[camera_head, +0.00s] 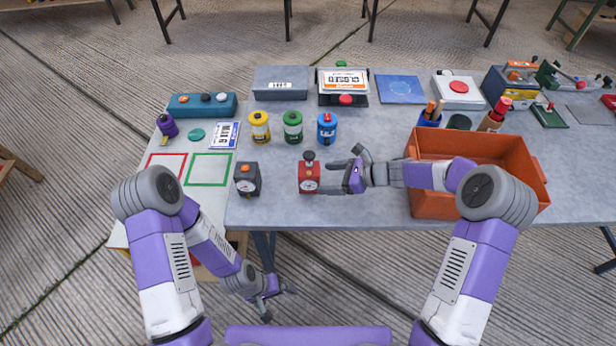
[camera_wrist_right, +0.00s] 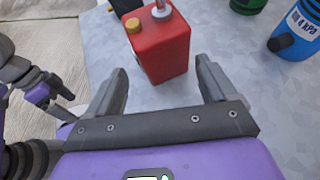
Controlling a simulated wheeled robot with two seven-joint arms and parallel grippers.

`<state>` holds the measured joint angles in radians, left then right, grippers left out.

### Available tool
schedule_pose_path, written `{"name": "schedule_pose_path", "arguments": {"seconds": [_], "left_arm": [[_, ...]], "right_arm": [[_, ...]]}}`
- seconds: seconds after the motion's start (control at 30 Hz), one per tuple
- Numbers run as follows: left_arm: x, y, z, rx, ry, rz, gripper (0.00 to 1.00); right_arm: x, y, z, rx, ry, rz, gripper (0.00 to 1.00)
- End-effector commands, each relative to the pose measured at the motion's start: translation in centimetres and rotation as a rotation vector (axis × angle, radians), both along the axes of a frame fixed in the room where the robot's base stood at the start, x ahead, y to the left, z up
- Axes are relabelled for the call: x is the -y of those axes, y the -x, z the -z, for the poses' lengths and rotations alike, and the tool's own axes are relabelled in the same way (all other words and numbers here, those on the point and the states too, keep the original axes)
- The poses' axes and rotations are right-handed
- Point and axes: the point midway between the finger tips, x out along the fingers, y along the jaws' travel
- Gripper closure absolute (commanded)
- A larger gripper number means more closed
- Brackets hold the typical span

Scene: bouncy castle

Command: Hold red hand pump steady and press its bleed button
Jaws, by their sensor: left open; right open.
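The red hand pump (camera_head: 309,178) stands upright near the table's front edge, with a white dial on its front and a dark knob on top. In the right wrist view the pump (camera_wrist_right: 165,50) shows a silver knob and a gold-coloured button (camera_wrist_right: 133,25) near its top edge. My right gripper (camera_head: 326,177) is open just right of the pump, its fingers pointing at it. In the right wrist view the pump stands ahead, between the lines of the two fingers, apparently not gripped. My left gripper (camera_head: 280,304) is open and empty, low in front of the table.
A black box with a dial and orange button (camera_head: 247,179) stands left of the pump. Yellow (camera_head: 259,128), green (camera_head: 293,128) and blue (camera_head: 327,128) canisters stand behind. An orange crate (camera_head: 478,150) is to the right, close to my right arm.

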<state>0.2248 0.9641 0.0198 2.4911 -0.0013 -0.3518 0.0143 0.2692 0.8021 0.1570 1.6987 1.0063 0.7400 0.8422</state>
Motion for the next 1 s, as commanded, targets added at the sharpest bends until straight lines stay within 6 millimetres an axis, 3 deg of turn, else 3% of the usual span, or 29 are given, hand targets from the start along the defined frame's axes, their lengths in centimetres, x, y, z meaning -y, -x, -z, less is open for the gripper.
{"name": "schedule_pose_path", "arguments": {"seconds": [0.17, 0.4, 0.87, 1.0], "left_arm": [[0.0, 0.0, 1.8, 0.0, 0.0, 0.0, 0.0], [0.0, 0.0, 2.4, 0.0, 0.0, 0.0, 0.0], [0.0, 0.0, 2.5, 0.001, 0.0, 0.0, 0.0], [0.0, 0.0, 2.5, 0.001, 0.0, 0.0, 0.0]], "right_arm": [[-2.4, -0.6, 1.7, -0.002, -0.001, -0.002, 0.15], [-4.6, -1.3, 2.8, -0.001, 0.0, -0.003, 0.15], [-5.4, -1.6, 3.1, -0.001, 0.001, 0.0, 0.15], [-5.4, -1.6, 3.1, -0.001, 0.0, 0.0, 0.32]]}}
